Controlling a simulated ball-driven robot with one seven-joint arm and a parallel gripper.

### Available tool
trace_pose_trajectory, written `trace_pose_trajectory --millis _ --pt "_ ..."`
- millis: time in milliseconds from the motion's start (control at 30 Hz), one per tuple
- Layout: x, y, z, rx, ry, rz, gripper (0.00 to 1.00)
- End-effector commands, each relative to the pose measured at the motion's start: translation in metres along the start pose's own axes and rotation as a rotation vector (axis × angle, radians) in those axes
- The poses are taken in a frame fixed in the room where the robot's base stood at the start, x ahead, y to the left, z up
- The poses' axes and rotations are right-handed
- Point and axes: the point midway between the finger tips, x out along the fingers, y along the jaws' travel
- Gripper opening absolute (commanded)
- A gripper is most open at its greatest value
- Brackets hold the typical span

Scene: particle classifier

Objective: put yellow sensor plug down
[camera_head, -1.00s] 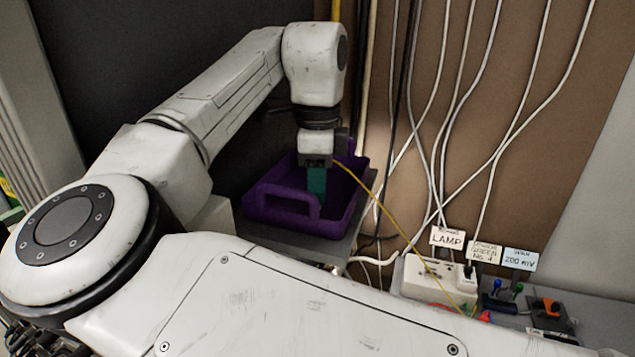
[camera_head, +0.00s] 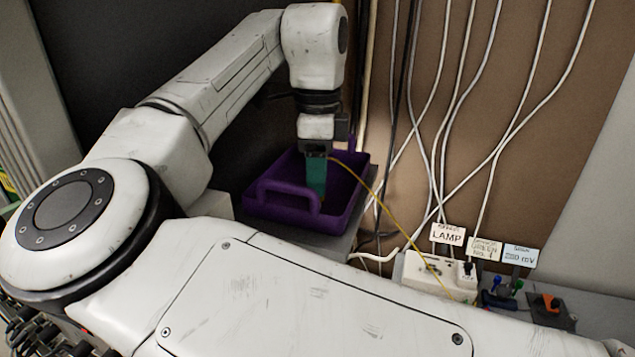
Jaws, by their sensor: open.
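My gripper (camera_head: 316,190), with teal fingers, points down into the purple tray (camera_head: 275,212) at the centre of the head view. The jaws are open, though the gap between them is not visible from this side. A thin yellow cable (camera_head: 375,194) runs from beside the top of the fingers down right towards the white socket block. The yellow sensor plug itself cannot be made out; the fingers or the tray wall may hide it. I cannot tell whether it touches the fingers or the tray floor.
The white socket block (camera_head: 437,274) stands at lower right, with label cards such as LAMP (camera_head: 448,234) above it. Several white cables (camera_head: 440,130) hang down the brown wall behind. The tray's front handle (camera_head: 290,193) rises close to the fingers. My arm covers the foreground.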

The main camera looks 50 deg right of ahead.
Motion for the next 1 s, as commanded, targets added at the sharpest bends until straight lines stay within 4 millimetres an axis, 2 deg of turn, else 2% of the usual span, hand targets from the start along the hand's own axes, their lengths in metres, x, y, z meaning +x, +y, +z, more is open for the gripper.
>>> trace_pose_trajectory --millis 300,500,700,1000 --pt "-0.068 0.0 0.0 0.0 -0.004 -0.002 0.47" --pt "-0.096 0.0 0.0 0.001 -0.001 0.0 0.47" --pt "-0.105 0.0 0.0 0.001 0.001 0.0 0.47" --pt "-0.106 0.0 0.0 0.002 0.001 0.0 0.47"
